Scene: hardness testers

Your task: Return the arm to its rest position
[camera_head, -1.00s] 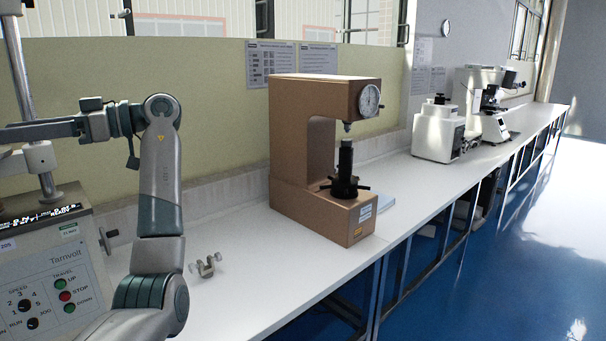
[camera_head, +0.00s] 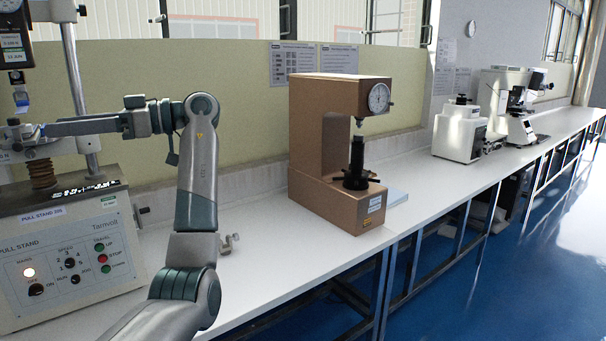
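My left arm (camera_head: 198,185) rises from the bottom of the head view, bends at a grey joint and reaches left. Its gripper (camera_head: 52,129) points left at the pull stand (camera_head: 70,235), close to the metal clamp (camera_head: 18,140) above the stand's bellows. The fingers show from the side, so I cannot tell whether they are open, shut or touching the clamp. My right gripper is not in view.
A brown hardness tester (camera_head: 308,140) stands on the white bench (camera_head: 290,245). A small metal fitting (camera_head: 229,243) lies behind my arm, partly hidden. A white tester (camera_head: 458,132) and a microscope (camera_head: 518,118) stand farther right. Blue floor (camera_head: 500,270) is clear at right.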

